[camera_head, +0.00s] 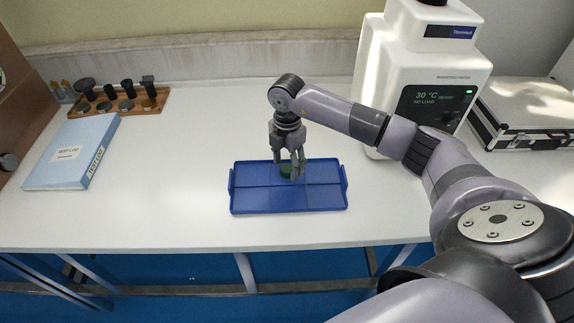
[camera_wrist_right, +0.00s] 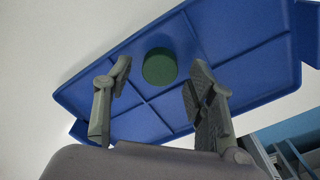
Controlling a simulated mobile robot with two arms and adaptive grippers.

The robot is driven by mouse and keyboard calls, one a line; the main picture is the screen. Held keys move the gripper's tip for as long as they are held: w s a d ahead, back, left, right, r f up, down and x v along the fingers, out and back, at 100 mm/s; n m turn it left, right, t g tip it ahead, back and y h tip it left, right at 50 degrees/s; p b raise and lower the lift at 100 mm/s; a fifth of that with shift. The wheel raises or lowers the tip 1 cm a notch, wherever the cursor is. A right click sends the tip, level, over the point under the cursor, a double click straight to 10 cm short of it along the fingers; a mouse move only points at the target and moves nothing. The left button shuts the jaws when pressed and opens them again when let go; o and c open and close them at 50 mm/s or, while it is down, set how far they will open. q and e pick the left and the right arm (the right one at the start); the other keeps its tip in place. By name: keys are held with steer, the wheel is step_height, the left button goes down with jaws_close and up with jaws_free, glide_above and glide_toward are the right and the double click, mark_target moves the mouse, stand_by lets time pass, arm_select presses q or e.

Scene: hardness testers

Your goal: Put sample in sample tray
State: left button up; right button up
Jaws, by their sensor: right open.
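The sample is a small dark green disc (camera_head: 286,170) in the blue sample tray (camera_head: 250,200), in its far part right of the middle. In the right wrist view the green disc (camera_wrist_right: 159,67) appears within the tray (camera_wrist_right: 130,125), beyond and between the fingers. My right gripper (camera_head: 290,172) points down over the tray around the disc's place and partly hides it in the head view. Its fingers (camera_wrist_right: 157,85) are spread apart, with a gap between each finger and the disc. My left gripper is not in view.
A white hardness tester (camera_head: 410,70) stands behind my right arm, with a silver case (camera_head: 525,115) at right. A blue binder (camera_head: 75,152) and a wooden rack (camera_head: 120,103) with dark fittings are at left. The white table between binder and tray is clear.

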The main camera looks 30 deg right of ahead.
mark_target(287, 168)
step_height(287, 168, up, 11)
steer(key=b, duration=0.1)
steer(key=shift+f, duration=0.15)
stand_by(0.5)
